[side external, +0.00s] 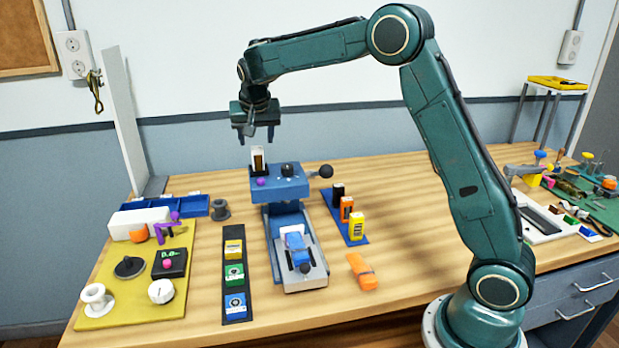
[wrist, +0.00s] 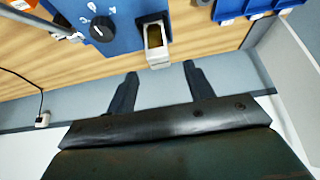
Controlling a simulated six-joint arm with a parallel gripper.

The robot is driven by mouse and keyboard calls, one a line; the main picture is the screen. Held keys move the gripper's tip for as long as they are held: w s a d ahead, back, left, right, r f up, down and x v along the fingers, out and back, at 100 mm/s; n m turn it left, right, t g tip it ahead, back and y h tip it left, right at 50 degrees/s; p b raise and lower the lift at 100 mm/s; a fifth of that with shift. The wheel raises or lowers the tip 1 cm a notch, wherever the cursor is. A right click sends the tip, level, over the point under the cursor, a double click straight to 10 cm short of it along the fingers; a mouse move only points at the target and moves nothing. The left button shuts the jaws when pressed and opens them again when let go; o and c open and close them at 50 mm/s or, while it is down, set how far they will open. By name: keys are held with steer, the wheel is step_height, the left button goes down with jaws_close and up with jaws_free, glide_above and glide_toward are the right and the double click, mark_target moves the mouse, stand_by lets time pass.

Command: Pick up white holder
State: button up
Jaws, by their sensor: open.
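The white holder (side external: 258,160) stands upright at the left back of the blue machine's top in the side view. It is a small white frame with a dark and brownish inside. In the wrist view the white holder (wrist: 155,55) shows at the edge of the blue top, with its opening visible. My gripper (side external: 256,138) is open and empty, pointing down just above the holder. In the wrist view my gripper (wrist: 160,70) has its two fingertips spread on either side of the holder's near end, apparently not touching it.
The blue machine (side external: 282,186) carries a dark knob (side external: 288,170) and a black ball lever (side external: 326,171) right of the holder. A blue bin tray (side external: 180,205) lies left, near a tall white panel (side external: 122,115). A blue rack (side external: 346,219) with small boxes stands right.

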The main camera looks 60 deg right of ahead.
mark_target(257, 148)
steer(key=shift+x, duration=2.6)
steer(key=shift+s, duration=0.1)
steer(key=c, duration=1.1)
